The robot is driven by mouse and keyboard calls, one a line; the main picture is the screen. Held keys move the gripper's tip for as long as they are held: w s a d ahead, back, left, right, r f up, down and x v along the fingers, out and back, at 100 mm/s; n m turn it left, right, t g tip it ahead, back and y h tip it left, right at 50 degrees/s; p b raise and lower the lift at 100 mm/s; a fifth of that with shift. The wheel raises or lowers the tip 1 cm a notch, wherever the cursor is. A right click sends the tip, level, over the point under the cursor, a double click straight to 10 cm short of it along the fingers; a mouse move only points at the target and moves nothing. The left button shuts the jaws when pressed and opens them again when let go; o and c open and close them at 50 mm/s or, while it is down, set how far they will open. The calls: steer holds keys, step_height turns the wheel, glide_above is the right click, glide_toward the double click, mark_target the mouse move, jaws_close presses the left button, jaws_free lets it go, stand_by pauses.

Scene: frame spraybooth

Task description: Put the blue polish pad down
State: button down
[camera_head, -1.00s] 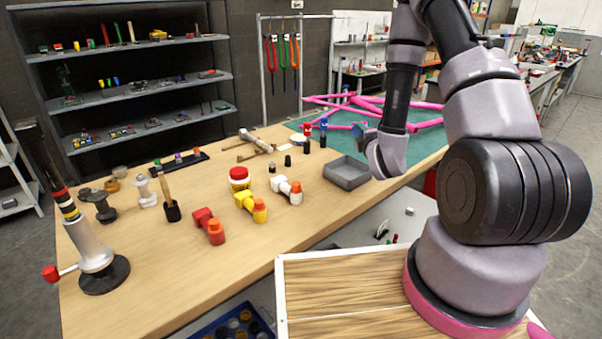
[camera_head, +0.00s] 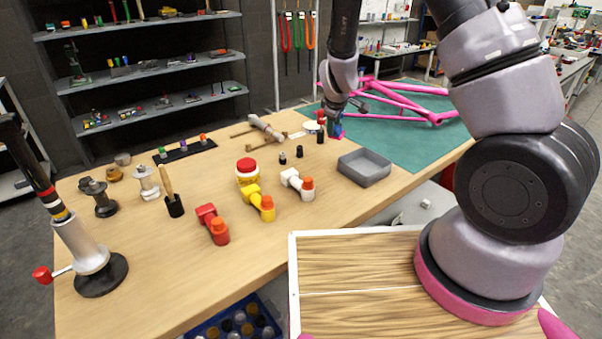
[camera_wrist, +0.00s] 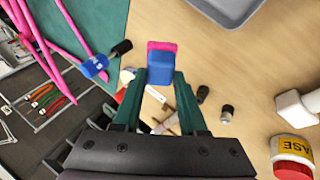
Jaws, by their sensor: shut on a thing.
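The blue polish pad (camera_wrist: 160,70) is a small blue block with a pink layer on its far end. In the wrist view it sits between the green fingertips of my gripper (camera_wrist: 155,85), which is shut on it. In the head view the pad (camera_head: 337,130) hangs below my gripper (camera_head: 333,110), near the back of the wooden table (camera_head: 240,213). I cannot tell exactly how high the pad is above the table.
A grey tray (camera_head: 364,168) stands right of the pad. A green mat (camera_head: 410,145) with a pink frame (camera_head: 400,100) lies behind. Small black pieces (camera_head: 299,152) and red, yellow and white sprayers stand nearer.

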steer(key=s+a+r+m+g+y, duration=0.2)
steer(key=s+a+m+g+y, duration=0.1)
steer(key=s+a, duration=0.4)
steer(key=a+m, duration=0.1)
steer(key=a, duration=0.2)
steer(key=shift+s+a+r, duration=0.15)
steer(key=shift+s+a, duration=0.1)
steer(key=shift+s, duration=0.15)
steer(key=shift+y, duration=0.3)
step_height(320, 180, down, 10)
steer(key=shift+r, duration=0.15)
steer(key=shift+c, duration=2.3)
jaws_free()
